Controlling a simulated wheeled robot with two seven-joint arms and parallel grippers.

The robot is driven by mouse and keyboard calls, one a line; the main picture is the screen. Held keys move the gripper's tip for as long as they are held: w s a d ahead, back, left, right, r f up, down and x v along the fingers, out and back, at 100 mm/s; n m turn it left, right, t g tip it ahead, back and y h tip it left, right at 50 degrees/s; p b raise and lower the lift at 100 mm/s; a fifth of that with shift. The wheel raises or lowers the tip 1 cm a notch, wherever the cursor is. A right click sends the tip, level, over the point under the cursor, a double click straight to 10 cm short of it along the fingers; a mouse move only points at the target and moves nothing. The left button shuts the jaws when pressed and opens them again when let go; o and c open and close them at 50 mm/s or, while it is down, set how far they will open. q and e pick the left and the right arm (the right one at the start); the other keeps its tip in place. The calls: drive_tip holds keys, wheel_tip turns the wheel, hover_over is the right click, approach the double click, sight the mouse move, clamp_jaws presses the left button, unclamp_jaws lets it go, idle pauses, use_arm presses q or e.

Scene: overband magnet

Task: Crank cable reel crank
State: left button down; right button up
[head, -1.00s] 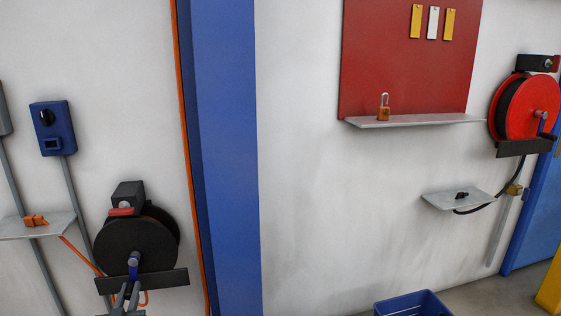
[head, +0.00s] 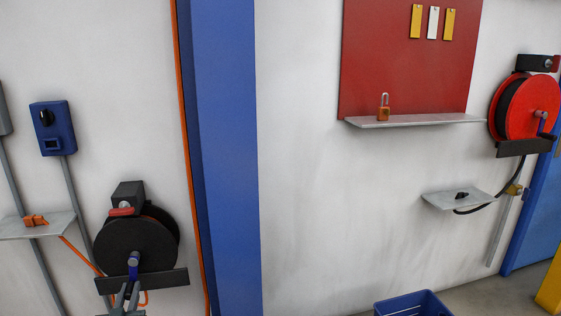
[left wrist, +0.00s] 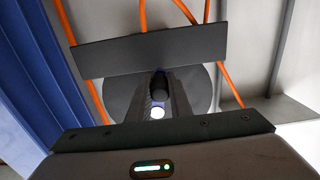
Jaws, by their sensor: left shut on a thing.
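A black cable reel (head: 130,240) is mounted on the wall at the left of the head view. Its blue crank (head: 133,268) points down from the grey hub. My left gripper (head: 127,292) is at the lower end of this crank, near the bottom edge of the view. In the left wrist view, my gripper's fingers (left wrist: 158,100) are closed around the crank's dark handle, in front of the reel's disc (left wrist: 203,88). The fingers hide most of the handle. My right gripper is in neither view.
A dark bar (head: 165,282) crosses the reel's lower front. A shelf (head: 20,229) with an orange plug (head: 35,221) is to its left, and a blue column (head: 225,150) to its right. A red reel (head: 535,108) hangs far right. A blue bin (head: 412,304) is at the bottom.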

use_arm(q)
drive_tip(key=shift+d, duration=0.1)
drive_tip(key=shift+w+d+f, duration=0.1)
drive_tip(key=shift+w+d, duration=0.05)
drive_tip(key=shift+d, duration=0.45)
drive_tip(key=shift+w+d, duration=0.15)
drive_tip(key=shift+d, duration=0.45)
drive_tip(key=shift+w+d+r, duration=0.15)
drive_tip(key=shift+d+r, duration=0.05)
drive_tip(key=shift+d, duration=0.4)
drive_tip(key=shift+w+d+r, duration=0.15)
drive_tip(key=shift+d+r, duration=0.05)
drive_tip(key=shift+d, duration=0.4)
drive_tip(key=shift+d, duration=0.1)
drive_tip(key=shift+w+d+r+p, duration=0.25)
drive_tip(key=shift+d+r+p, duration=0.55)
drive_tip(key=shift+d, duration=0.15)
